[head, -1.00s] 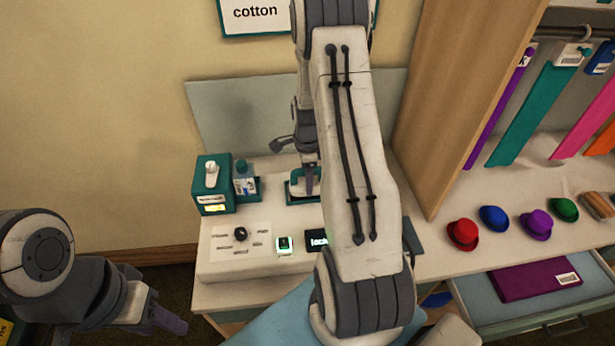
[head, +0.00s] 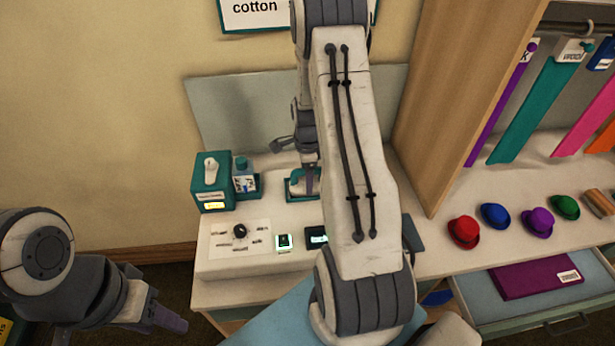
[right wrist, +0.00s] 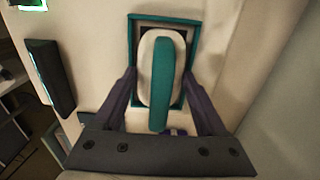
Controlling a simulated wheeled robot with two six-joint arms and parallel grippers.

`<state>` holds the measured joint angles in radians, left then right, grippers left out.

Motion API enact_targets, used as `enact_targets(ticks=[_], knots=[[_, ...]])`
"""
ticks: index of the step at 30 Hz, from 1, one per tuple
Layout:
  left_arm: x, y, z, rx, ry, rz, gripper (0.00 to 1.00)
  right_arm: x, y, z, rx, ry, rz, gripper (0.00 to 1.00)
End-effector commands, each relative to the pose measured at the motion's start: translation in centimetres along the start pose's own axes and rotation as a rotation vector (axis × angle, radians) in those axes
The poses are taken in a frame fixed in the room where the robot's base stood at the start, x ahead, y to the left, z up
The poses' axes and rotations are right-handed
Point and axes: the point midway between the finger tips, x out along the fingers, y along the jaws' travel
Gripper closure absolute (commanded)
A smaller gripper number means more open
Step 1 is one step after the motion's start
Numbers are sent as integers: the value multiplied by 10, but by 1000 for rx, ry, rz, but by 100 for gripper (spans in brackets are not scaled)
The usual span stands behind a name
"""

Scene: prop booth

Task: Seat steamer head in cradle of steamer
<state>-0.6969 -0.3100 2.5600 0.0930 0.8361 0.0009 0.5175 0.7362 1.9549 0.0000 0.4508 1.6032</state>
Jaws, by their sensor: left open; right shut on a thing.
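The steamer head, a pale oval with a teal handle (right wrist: 161,85), is between the fingers of my right gripper (right wrist: 160,80), which is shut on it. In the right wrist view it lies within the outline of the teal-rimmed cradle (right wrist: 133,45); how deep it sits cannot be told. In the head view the cradle (head: 301,198) is on the counter, with my right gripper (head: 309,182) over it, partly hidden by my right arm. My left gripper (head: 168,318) is open and empty at the lower left, away from the counter.
A teal steamer unit (head: 212,190) and a small bottle (head: 244,178) stand left of the cradle. A panel with a black knob (head: 240,231) and small displays (head: 284,242) lies in front. A wooden partition (head: 455,100) and several coloured hats (head: 464,232) are to the right.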

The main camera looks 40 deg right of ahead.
Motion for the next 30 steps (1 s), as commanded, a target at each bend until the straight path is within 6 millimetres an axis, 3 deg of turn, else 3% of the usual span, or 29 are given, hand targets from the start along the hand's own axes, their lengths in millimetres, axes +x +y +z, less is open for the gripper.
enact_targets(ticks=[8, 9, 10, 20, 30], knots=[[0, 0, 0, 0, 0, 0, 50, -1, -1, 0, 0, 0, -2, 100], [0, 0, 0, 0, 0, 0, 50, -1, -1, 0, 0, 0, -2, 11], [0, 0, 0, 0, 0, 0, 50, -1, -1, 0, 0, 0, -2, 0], [1, 0, 0, 1, 0, 0, 50, -5, -1, 0, 0, 0, -2, 0], [12, -1, 1, 1, 0, 0, 50, -66, -2, 0, 0, 0, -7, 0]])
